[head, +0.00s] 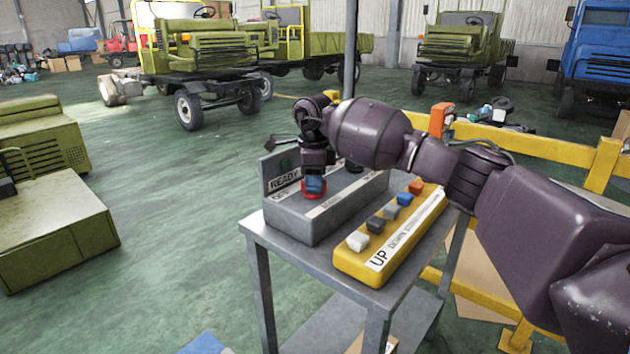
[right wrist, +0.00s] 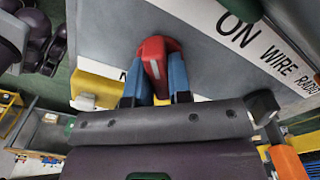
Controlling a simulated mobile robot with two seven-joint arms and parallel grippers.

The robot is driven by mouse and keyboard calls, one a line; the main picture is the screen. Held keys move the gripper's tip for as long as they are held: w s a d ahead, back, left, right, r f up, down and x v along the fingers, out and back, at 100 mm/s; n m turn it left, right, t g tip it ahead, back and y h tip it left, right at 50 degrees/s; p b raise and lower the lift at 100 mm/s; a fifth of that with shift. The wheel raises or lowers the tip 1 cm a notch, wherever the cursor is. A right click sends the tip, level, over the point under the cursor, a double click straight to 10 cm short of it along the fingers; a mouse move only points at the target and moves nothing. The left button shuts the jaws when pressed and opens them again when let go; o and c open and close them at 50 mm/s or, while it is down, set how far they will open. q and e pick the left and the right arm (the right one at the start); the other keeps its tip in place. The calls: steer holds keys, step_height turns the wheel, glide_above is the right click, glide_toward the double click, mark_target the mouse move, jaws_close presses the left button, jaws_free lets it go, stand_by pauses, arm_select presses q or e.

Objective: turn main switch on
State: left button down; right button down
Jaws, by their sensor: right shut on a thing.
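The red switch knob (head: 313,194) sits on the grey control box (head: 286,217), which stands on a metal table. My right gripper (head: 315,183) comes down on the knob from above, and its blue fingertips are shut on it. In the right wrist view the red knob (right wrist: 156,56) shows between the two blue fingers, with an "ON" label on a white strip to its right. Part of the other lettering is hidden by the fingers. My left gripper is not in view.
A yellow button panel (head: 352,264) with several coloured buttons lies beside the grey box on the metal table (head: 258,236). A yellow rail (head: 560,150) runs behind my right arm. Green floor is free left of the table, and trucks stand farther back.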

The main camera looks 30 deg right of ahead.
steer(key=m, duration=0.1)
steer(key=m+p, duration=0.1)
steer(key=shift+r+m, duration=0.3)
steer(key=shift+r, duration=0.05)
steer(key=shift+m+p, duration=0.55)
steer(key=shift+m, duration=0.25)
steer(key=m+p, duration=0.1)
steer(key=m, duration=0.1)
steer(key=shift+m, duration=0.4)
steer(key=m+p, duration=0.1)
steer(key=m, duration=0.1)
steer(key=shift+m+p, duration=0.35)
steer(key=shift+m, duration=0.05)
steer(key=m+p, duration=0.2)
steer(key=m, duration=0.1)
arm_select(q)
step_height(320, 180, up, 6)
steer(key=p, duration=0.1)
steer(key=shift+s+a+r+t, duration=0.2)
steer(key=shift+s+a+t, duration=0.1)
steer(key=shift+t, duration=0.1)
arm_select(e)
steer(key=shift+f+m, duration=0.2)
steer(key=shift+m, duration=1.6)
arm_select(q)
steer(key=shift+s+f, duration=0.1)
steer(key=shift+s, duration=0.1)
arm_select(e)
steer(key=shift+f, duration=0.1)
